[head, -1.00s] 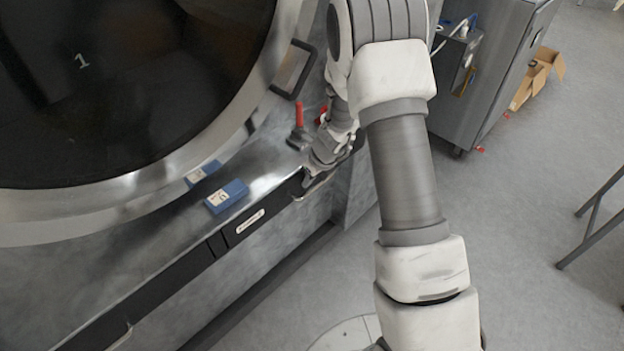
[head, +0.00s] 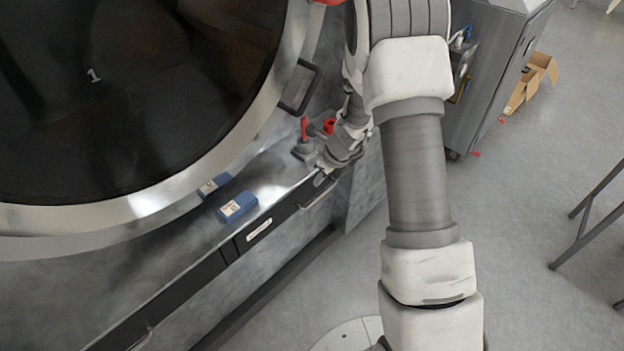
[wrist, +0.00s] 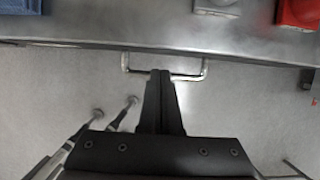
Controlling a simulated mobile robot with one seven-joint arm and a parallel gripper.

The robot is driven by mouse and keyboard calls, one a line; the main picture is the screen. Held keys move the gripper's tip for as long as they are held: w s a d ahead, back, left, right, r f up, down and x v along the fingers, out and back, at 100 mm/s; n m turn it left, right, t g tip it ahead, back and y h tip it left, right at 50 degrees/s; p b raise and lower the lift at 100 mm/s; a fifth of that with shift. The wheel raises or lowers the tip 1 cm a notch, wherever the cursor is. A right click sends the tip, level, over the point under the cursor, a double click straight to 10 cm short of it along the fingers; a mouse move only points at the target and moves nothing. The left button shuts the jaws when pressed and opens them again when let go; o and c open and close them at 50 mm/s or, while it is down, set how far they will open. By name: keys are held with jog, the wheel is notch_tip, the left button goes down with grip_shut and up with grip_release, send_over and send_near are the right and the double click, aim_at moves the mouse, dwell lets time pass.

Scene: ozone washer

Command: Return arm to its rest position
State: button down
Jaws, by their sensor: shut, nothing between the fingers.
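My gripper (wrist: 163,76) is shut and empty in the wrist view. Its fingertips show just in front of a metal bar handle (wrist: 188,77) on the washer's front panel; I cannot tell whether they touch it. In the head view my arm reaches away from me, and its end is beside the right end of the washer's ledge, above the same handle (head: 318,194). The fingers are mostly hidden there behind my wrist.
The washer's round door (head: 110,100) fills the left. A grey cabinet (head: 490,80) and a cardboard box (head: 532,82) stand at the back right. The floor (head: 530,180) at right is largely clear.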

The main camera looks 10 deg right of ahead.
jog(key=s+a+r+n, duration=0.1)
jog(key=s+r+n, duration=0.25)
jog(key=r, duration=0.45)
jog(key=s+a+r+n+y+p, duration=0.1)
jog(key=s+r+n, duration=0.2)
jog(key=r+n, duration=0.3)
jog(key=s+a+r+n, duration=0.2)
jog(key=s+r+n, duration=0.15)
jog(key=r, duration=0.55)
jog(key=s+d+r+n+h, duration=0.1)
jog(key=s+r+n, duration=0.2)
jog(key=s+n, duration=0.2)
jog(key=s+d+r+n+t+h, duration=0.1)
jog(key=s+d+r+n, duration=0.1)
jog(key=s+n, duration=0.3)
jog(key=s+d+r+n+t+h, duration=0.1)
jog(key=s+r+n, duration=0.3)
jog(key=s, duration=0.5)
jog(key=shift+d+r+n+h, duration=0.15)
jog(key=shift+r+n+h, duration=0.2)
jog(key=shift+n, duration=0.55)
